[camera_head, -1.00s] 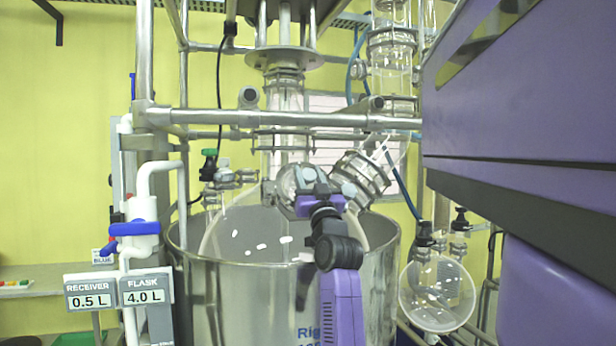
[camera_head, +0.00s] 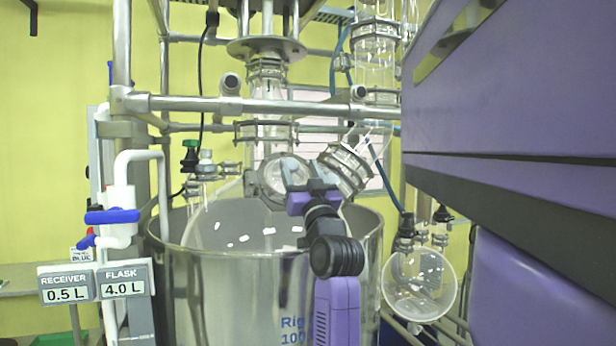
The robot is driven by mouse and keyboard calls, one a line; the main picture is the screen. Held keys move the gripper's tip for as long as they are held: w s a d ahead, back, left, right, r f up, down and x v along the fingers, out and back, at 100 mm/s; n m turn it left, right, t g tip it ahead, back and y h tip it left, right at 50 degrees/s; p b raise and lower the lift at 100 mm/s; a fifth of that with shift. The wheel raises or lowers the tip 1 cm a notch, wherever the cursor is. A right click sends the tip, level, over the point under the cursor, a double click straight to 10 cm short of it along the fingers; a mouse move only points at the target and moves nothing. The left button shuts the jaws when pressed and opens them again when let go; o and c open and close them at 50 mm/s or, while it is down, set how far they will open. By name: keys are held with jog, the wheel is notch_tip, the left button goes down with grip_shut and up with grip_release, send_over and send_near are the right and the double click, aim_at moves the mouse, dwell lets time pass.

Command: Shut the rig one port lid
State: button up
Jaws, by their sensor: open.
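The rig one port lid appears to be the round, clear disc in a grey ring (camera_head: 270,183) at the top of the glass vessel (camera_head: 215,235), though my gripper partly covers it. My gripper (camera_head: 302,172) is open, with its grey fingertips in front of the disc's right side. I cannot tell whether they touch it. The glass vessel sits in a large steel bath (camera_head: 220,295) with blue lettering starting "Rig" on its front, partly hidden by my arm.
A steel crossbar (camera_head: 230,105) runs above the vessel. A clamped glass neck (camera_head: 345,167) slants up close to the right of my gripper. A round receiver flask (camera_head: 420,285) hangs at the right. White piping with a blue valve (camera_head: 112,216) stands at the left.

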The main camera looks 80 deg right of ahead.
jog(key=s+a, duration=0.3)
jog(key=a, duration=0.2)
jog(key=shift+a+b, duration=0.25)
jog(key=shift+b, duration=0.1)
jog(key=w+a+f+n+t+y, duration=0.2)
jog(key=w+a+f+y, duration=0.15)
jog(key=a+f, duration=0.55)
jog(key=w+a+f+n+t+y, duration=0.2)
jog(key=w+a+f+y, duration=0.15)
jog(key=a+f, duration=0.6)
jog(key=w+a+f+n+t+y, duration=0.2)
jog(key=w+a+f+t, duration=0.15)
jog(key=a+f, duration=0.6)
jog(key=s+a+f+n+g+y, duration=0.2)
jog(key=s+a+f+n+y, duration=0.1)
jog(key=s+a+f+y, duration=0.3)
jog(key=s+a+f+n+g+y, duration=0.3)
jog(key=s+a+f+y, duration=0.3)
jog(key=s+a+f, duration=0.4)
jog(key=a+f, duration=0.4)
jog(key=f, duration=0.1)
jog(key=shift+a+f+y, duration=0.15)
jog(key=shift+a+y, duration=0.05)
jog(key=shift+y, duration=0.2)
